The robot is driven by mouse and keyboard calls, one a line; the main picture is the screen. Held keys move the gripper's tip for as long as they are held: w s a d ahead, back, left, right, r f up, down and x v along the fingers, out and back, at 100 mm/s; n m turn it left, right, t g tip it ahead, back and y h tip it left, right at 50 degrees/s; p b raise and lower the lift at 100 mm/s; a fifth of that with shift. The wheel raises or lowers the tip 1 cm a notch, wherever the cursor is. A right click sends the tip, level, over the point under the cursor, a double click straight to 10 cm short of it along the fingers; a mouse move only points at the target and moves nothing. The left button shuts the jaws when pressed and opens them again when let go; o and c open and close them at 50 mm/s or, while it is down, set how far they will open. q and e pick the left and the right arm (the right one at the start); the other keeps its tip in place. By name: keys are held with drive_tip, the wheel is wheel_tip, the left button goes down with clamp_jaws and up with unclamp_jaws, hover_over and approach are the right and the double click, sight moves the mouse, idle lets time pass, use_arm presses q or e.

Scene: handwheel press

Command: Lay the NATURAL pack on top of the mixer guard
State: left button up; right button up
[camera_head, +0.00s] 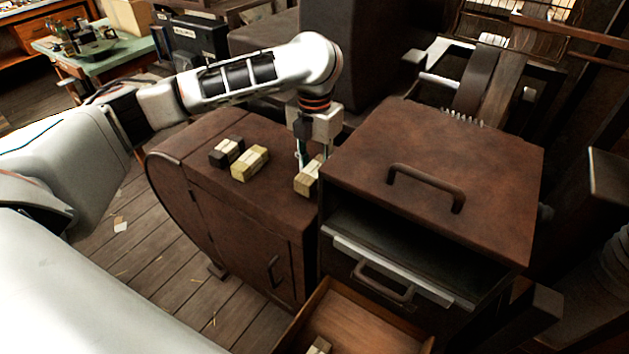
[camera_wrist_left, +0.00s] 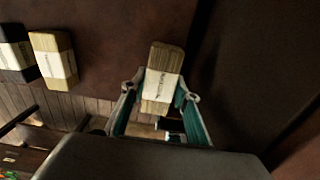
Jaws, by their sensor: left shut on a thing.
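My left gripper (camera_head: 312,163) points down at the right end of a low brown cabinet top (camera_head: 215,200). It is shut on a tan pack (camera_head: 307,180) with a pale label band, which also shows between the fingers in the left wrist view (camera_wrist_left: 162,78). The label's words are too small to read, so I cannot confirm it is the NATURAL pack. The held pack is at or just above the cabinet top; I cannot tell if it touches. I cannot tell which brown casing is the mixer guard. My right gripper is not in view.
A yellowish pack (camera_head: 251,163) and a dark pack (camera_head: 226,152) lie together on the cabinet, left of the gripper. A taller brown box (camera_head: 430,150) with a top handle (camera_head: 425,184) stands close at right. An open wooden drawer (camera_head: 365,318) below holds another pack (camera_head: 319,346).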

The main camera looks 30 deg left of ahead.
sight(315, 169)
use_arm(q)
drive_tip(key=shift+f, duration=2)
drive_tip(key=shift+f, duration=0.2)
drive_tip(key=o, duration=1.1)
wheel_tip(315, 169, up, 12)
drive_tip(key=shift+r, duration=0.2)
